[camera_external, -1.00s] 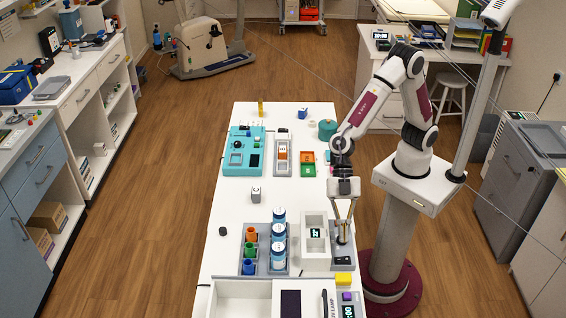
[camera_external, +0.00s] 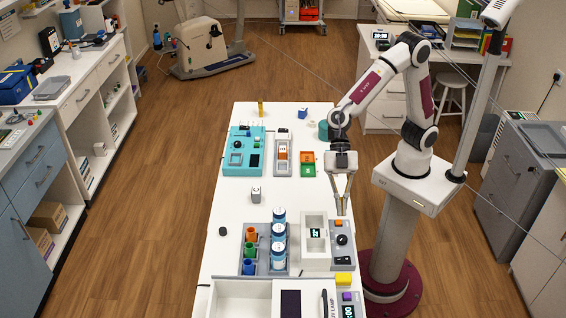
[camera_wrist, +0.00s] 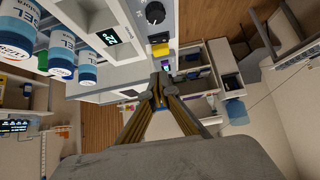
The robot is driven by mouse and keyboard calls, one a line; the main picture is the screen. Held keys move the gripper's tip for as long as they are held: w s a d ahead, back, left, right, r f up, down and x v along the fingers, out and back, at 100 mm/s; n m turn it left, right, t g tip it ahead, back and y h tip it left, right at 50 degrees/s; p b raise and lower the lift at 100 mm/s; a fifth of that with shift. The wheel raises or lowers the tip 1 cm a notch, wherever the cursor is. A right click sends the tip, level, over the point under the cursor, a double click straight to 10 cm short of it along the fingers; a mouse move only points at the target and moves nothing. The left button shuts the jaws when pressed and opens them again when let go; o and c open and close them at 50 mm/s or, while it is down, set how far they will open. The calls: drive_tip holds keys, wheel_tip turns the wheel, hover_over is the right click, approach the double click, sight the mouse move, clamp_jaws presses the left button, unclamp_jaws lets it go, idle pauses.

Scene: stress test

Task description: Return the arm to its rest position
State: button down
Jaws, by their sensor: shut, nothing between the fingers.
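My gripper (camera_external: 343,208) hangs pointing down above the right edge of the white table, just over the grey-and-white device (camera_external: 327,240) with a small display, a knob and an orange button. Its fingers are shut with nothing between them. In the wrist view my gripper (camera_wrist: 156,84) shows its fingertips together, with the device's panel (camera_wrist: 143,30) beyond them. My arm is bent at the elbow, raised over its grey pedestal to the right of the table.
Blue-capped bottles (camera_external: 279,235) and a rack with coloured cups (camera_external: 250,250) stand left of the device. A pole (camera_external: 478,100) rises beside my arm.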

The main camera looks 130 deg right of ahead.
idle(0.3)
drive_tip(key=w+d+r+m+t+h, duration=0.15)
drive_tip(key=w+d+t+h, duration=0.3)
drive_tip(key=d, duration=0.65)
drive_tip(key=s+d+r+m+g+h, duration=0.2)
drive_tip(key=s+d+r+m+h, duration=0.15)
drive_tip(key=s+d+h, duration=0.4)
drive_tip(key=s+a+f+m+g+y, duration=0.2)
drive_tip(key=s+m+g, duration=0.15)
drive_tip(key=s, duration=1.15)
drive_tip(key=s+a+r+y, duration=0.2)
drive_tip(key=s+a+y, duration=0.1)
drive_tip(key=s+a, duration=0.9)
drive_tip(key=shift+s+r+y, duration=0.2)
drive_tip(key=shift+s+y, duration=0.1)
drive_tip(key=shift+s, duration=0.7)
